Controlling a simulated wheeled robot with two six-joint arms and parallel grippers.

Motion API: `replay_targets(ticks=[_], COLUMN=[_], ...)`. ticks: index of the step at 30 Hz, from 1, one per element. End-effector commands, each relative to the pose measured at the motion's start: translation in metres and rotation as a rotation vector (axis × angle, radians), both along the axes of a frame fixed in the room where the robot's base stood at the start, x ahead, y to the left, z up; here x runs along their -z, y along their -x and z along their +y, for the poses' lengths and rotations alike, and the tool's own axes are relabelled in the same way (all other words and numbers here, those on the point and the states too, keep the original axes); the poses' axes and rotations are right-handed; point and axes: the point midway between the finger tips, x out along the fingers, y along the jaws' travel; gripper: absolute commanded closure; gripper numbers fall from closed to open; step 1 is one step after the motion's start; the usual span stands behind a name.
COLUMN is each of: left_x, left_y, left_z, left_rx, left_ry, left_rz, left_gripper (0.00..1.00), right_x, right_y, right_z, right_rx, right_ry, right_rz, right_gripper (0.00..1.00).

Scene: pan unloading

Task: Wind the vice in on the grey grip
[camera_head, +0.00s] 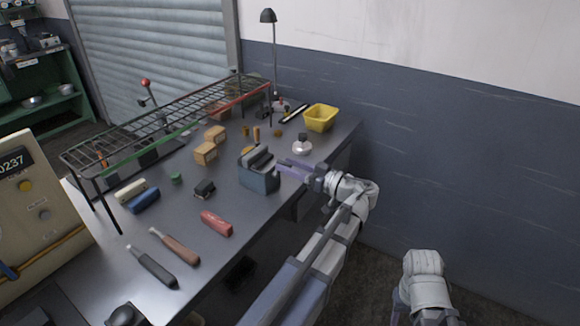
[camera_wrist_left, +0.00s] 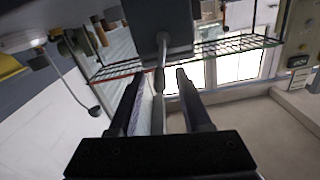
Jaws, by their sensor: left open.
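The grey vice (camera_head: 259,178) stands near the bench's right edge, its dark jaws facing up. I cannot tell from here whether anything sits between the jaws. In the left wrist view the vice body (camera_wrist_left: 160,30) is at the top, with its thin handle bar (camera_wrist_left: 160,68) hanging toward my gripper. My left gripper (camera_head: 282,166) is open beside the vice's right side; in its wrist view the fingers (camera_wrist_left: 156,82) lie either side of the bar's line, not closed on it. A tool with a dark grey grip (camera_head: 155,270) lies at the front left of the bench.
A wire rack (camera_head: 165,118) spans the back left. A red block (camera_head: 216,223), a brown-handled tool (camera_head: 176,247), a black item (camera_head: 204,189) and wooden blocks (camera_head: 205,153) lie around the vice. A yellow bin (camera_head: 320,117) and a silver-white pot (camera_head: 302,147) stand behind it.

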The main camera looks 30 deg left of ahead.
Motion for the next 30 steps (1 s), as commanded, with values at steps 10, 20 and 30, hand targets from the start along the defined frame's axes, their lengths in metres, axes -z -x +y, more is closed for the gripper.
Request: replay_targets(ticks=[10, 20, 30], left_x=[0.0, 0.0001, 0.0004], left_y=[-0.0001, -0.0001, -0.0005], left_z=[-0.0003, -0.0004, -0.0004], left_rx=[0.0, 0.0, 0.0], left_ry=[0.0, 0.0, -0.001], left_rz=[0.0, 0.0, 0.009], left_gripper=[0.8, 1.0, 1.0], right_x=[0.0, 0.0, 0.0003], right_y=[0.0, 0.0, 0.0], right_z=[0.0, 0.0, 0.0], right_rx=[0.0, 0.0, 0.0], right_ry=[0.0, 0.0, 0.0], right_rz=[0.0, 0.0, 0.0], right_gripper=[0.5, 0.5, 0.5])
